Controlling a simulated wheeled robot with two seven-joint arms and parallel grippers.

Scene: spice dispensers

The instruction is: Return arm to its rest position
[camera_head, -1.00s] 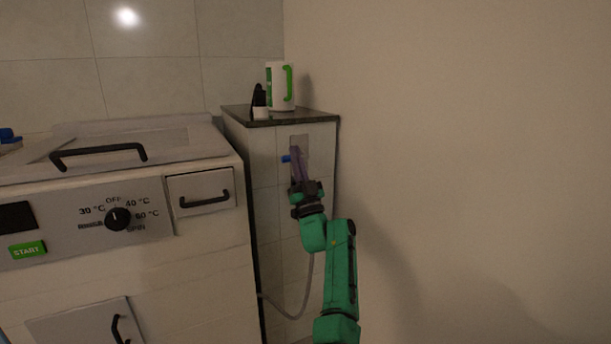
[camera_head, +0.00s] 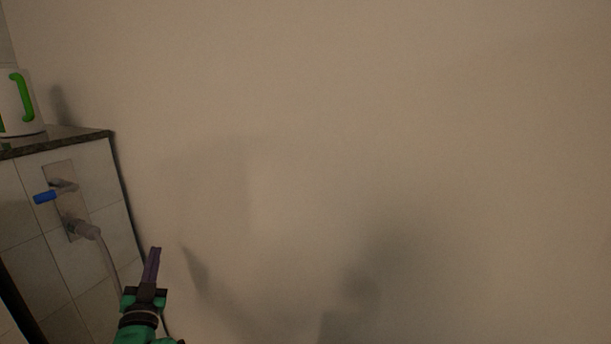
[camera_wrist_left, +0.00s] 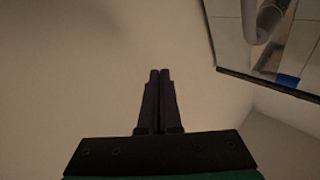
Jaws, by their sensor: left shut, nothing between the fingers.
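My left gripper (camera_head: 153,264) is at the lower left of the head view, in front of the bare wall and to the right of the tiled cabinet. Its purple fingers are together and hold nothing. In the left wrist view the gripper (camera_wrist_left: 159,74) shows the same closed fingers, pointing at plain wall. My right gripper is in neither view.

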